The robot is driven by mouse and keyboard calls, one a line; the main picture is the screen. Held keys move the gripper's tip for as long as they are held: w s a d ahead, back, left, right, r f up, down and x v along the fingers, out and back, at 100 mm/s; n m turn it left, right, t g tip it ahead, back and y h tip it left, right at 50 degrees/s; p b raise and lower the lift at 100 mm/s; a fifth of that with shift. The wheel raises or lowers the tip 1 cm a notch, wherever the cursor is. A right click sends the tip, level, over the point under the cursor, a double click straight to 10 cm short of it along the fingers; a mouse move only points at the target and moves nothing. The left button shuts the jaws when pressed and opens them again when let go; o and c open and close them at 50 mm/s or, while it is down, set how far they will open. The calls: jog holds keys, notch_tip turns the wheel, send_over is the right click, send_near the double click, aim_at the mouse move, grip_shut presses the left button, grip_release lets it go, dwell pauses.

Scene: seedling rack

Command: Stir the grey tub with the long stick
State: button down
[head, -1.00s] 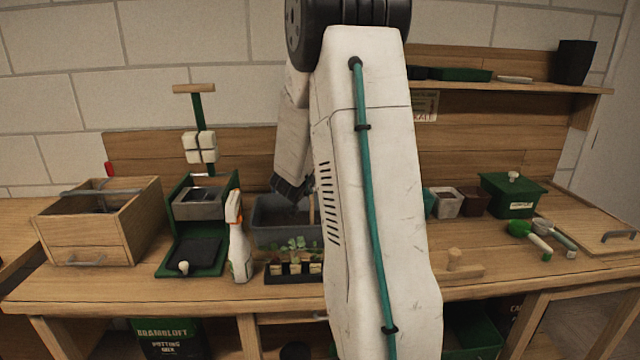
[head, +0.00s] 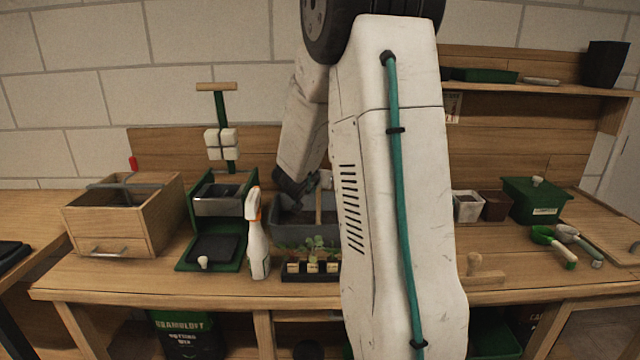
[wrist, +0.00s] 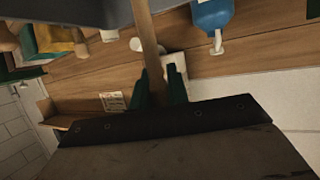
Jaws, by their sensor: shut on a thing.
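The grey tub (head: 288,230) stands on the bench left of my arm in the head view, its right part hidden behind the arm. Its grey wall also shows at the top of the wrist view (wrist: 75,10). The long wooden stick (head: 319,206) stands nearly upright within the tub's outline; its lower end is hidden. My gripper (head: 323,181) is above the tub and mostly hidden by my arm. In the wrist view my gripper (wrist: 160,90) has its green fingers shut on the stick (wrist: 146,35).
A seedling tray (head: 312,275) sits just in front of the tub. A white spray bottle (head: 257,245) and a green press (head: 215,220) stand to the left, beside a wooden box (head: 120,220). Pots (head: 468,207) and a green lidded box (head: 533,203) are to the right.

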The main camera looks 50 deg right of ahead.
notch_tip(320, 180, up, 13)
dwell(0.9)
dwell(0.9)
